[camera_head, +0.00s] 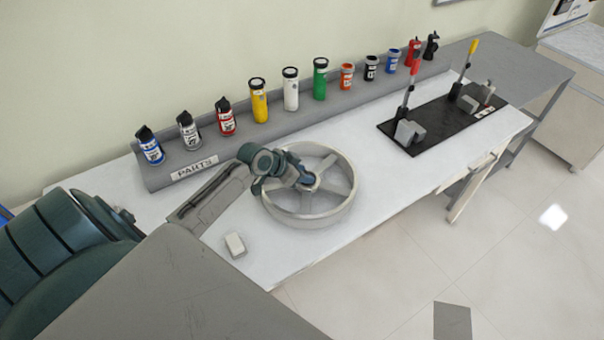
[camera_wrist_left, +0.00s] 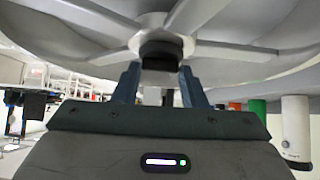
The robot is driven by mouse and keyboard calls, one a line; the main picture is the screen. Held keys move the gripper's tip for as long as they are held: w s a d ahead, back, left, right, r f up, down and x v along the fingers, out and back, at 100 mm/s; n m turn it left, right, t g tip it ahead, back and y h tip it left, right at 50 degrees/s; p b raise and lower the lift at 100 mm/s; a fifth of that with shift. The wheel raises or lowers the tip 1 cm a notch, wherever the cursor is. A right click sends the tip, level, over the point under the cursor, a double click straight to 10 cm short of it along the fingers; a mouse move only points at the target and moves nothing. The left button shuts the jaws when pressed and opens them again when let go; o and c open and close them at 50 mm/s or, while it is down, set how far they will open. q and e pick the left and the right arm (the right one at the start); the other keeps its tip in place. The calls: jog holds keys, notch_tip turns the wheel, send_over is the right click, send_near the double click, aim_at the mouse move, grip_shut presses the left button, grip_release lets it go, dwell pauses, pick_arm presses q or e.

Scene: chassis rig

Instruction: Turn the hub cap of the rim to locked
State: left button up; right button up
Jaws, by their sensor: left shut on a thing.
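The pale grey spoked rim (camera_head: 312,219) lies flat on the white workbench in the head view. Its spokes and ring also fill the top of the left wrist view (camera_wrist_left: 225,50). The dark round hub cap (camera_wrist_left: 160,50) sits at the rim's centre. My left gripper (camera_head: 309,182) reaches in from the left over the rim, at its hub. In the left wrist view its two fingers (camera_wrist_left: 158,82) stand on either side of the hub cap, shut on it. In the head view the gripper largely hides the cap, and I cannot read its turn position. My right gripper is not in view.
A grey shelf labelled PARTS (camera_head: 194,168) with several coloured bottles runs along the back. A black plate (camera_head: 440,127) with two levers stands to the right. A small white block (camera_head: 235,245) lies left of the rim, near the bench's front edge. Bench between rim and plate is clear.

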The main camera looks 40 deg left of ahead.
pick_arm(q)
jog(key=shift+s+f, duration=0.1)
jog(key=shift+f, duration=0.1)
jog(key=o, duration=0.8)
jog(key=shift+o, duration=1)
jog(key=shift+r, duration=0.1)
jog(key=shift+s+a+r, duration=0.2)
jog(key=shift+s+r, duration=0.05)
jog(key=shift+r, duration=0.1)
jog(key=b+v, duration=0.2)
jog(key=v, duration=0.7)
jog(key=shift+s+r, duration=0.2)
jog(key=shift+s, duration=0.05)
